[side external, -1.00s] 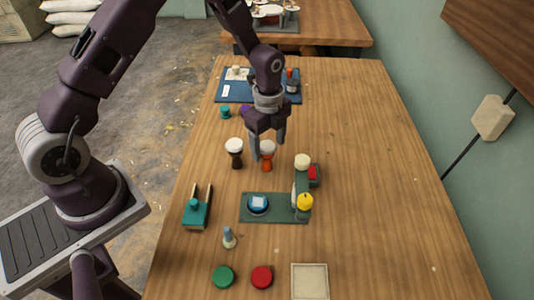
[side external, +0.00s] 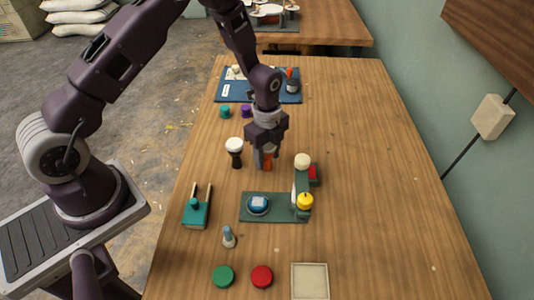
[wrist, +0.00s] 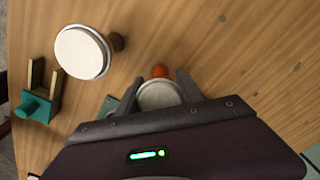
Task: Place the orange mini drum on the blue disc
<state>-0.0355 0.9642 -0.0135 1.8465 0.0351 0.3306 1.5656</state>
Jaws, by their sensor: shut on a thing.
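The orange mini drum (side external: 268,164) stands on the wooden table, mostly hidden by my gripper in the side view. In the wrist view its pale head (wrist: 158,95) and a bit of its orange body show between the fingers. My gripper (side external: 265,158) points down and is shut on the drum. A blue disc-like piece (side external: 258,210) with a light square on top lies on the left part of a green mat (side external: 279,213), nearer the camera than the drum.
A dark drum with a white head (side external: 234,146) stands close left of my gripper. A green stand with a yellow knob (side external: 305,201) rises at the mat's right end. A teal forked block (side external: 196,214), green and red discs (side external: 262,276) and a pale square tray (side external: 310,281) lie nearer. The table's right side is clear.

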